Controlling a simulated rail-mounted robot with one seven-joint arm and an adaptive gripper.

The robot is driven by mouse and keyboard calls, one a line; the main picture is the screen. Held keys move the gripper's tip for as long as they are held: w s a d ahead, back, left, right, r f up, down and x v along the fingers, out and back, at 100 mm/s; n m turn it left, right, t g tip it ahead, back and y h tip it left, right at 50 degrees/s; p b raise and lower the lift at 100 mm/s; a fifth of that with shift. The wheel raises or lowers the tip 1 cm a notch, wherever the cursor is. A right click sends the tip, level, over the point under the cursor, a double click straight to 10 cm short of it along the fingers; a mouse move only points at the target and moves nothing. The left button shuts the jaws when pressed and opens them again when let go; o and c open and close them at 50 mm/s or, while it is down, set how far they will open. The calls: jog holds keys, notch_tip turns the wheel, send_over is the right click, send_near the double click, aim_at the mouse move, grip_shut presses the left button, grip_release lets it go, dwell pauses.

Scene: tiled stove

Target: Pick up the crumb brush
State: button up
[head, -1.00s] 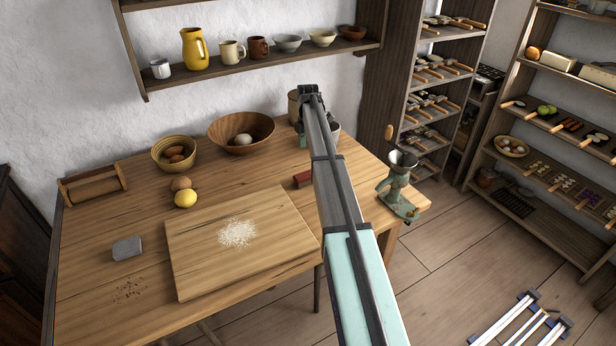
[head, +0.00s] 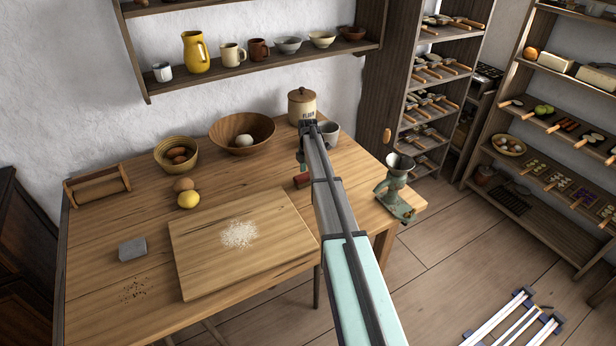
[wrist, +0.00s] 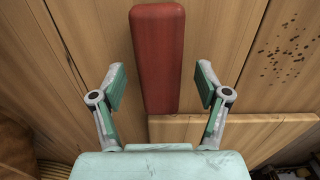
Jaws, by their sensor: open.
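The crumb brush appears to be the long red block (wrist: 158,60) lying on the wooden table in the wrist view. In the head view only a small red part of it (head: 302,180) shows beside my arm; no bristles are visible. My gripper (wrist: 160,88) is open, with one finger on each side of the red block's line and clear gaps on both sides. In the head view my gripper (head: 302,161) is mostly hidden behind my arm, above the table near the brush.
A cutting board (head: 205,275) with flour lies left of the brush; its edge (wrist: 250,128) shows in the wrist view. A flour crock (head: 302,105) and a cup (head: 330,132) stand behind. A grinder (head: 396,185) stands right. Dark crumbs (head: 136,289) lie at the left front.

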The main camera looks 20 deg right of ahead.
aim_at(308, 175)
jog(key=shift+f, duration=0.6)
jog(key=c, duration=1.3)
notch_tip(308, 175, up, 20)
jog(key=b, duration=0.5)
